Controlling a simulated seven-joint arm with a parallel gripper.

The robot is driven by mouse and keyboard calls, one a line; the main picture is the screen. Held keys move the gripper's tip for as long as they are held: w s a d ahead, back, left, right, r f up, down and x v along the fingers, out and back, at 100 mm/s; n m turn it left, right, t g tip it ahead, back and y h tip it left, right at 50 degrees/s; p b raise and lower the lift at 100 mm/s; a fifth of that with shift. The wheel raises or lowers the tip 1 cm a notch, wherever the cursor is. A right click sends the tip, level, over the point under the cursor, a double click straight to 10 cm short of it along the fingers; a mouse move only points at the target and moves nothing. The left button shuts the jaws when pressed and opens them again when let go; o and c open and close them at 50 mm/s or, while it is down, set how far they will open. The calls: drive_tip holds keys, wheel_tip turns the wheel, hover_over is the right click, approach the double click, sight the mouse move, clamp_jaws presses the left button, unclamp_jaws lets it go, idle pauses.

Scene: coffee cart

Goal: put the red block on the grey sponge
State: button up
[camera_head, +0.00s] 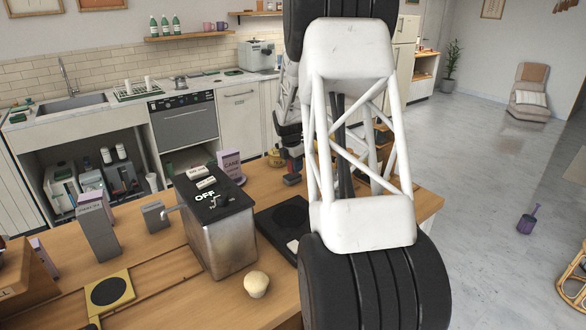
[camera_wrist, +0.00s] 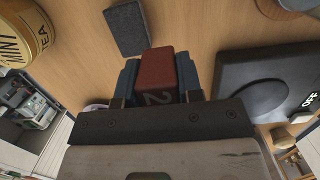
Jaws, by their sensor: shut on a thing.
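The red block (camera_wrist: 155,77), marked with a 2, sits between the two blue-tipped fingers of my gripper (camera_wrist: 158,80) in the wrist view. My gripper is shut on it. In the head view my gripper (camera_head: 291,165) is small, partly behind my arm, with the red block (camera_head: 292,180) at its lower end over the wooden counter. A dark grey rectangular sponge (camera_wrist: 127,28) lies flat on the counter in the wrist view, just beyond and slightly left of the block. I see a gap of wood between parts of them; the height is unclear. I cannot pick the sponge out in the head view.
A yellow mint tea tin (camera_wrist: 24,32) stands left of the sponge. A black flat device (camera_wrist: 265,85) with a round plate lies to the right.

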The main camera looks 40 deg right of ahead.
drive_tip(key=shift+w+d+f, duration=0.1)
drive_tip(key=shift+w+d, duration=0.3)
drive_tip(key=shift+w, duration=0.25)
drive_tip(key=shift+w+d+f, duration=0.1)
drive_tip(key=shift+w+d, duration=0.25)
drive_tip(key=shift+w, duration=0.3)
drive_tip(key=shift+w+d, duration=0.4)
drive_tip(key=shift+w, duration=0.25)
drive_tip(key=shift+f, duration=1.75)
drive_tip(key=shift+f, duration=0.15)
drive_tip(key=o, duration=0.9)
drive_tip(key=r, duration=0.4)
drive_tip(key=a+r, duration=0.1)
drive_tip(key=r, duration=0.3)
drive_tip(key=a+r, duration=0.1)
drive_tip(key=r, duration=0.3)
drive_tip(key=shift+r, duration=0.1)
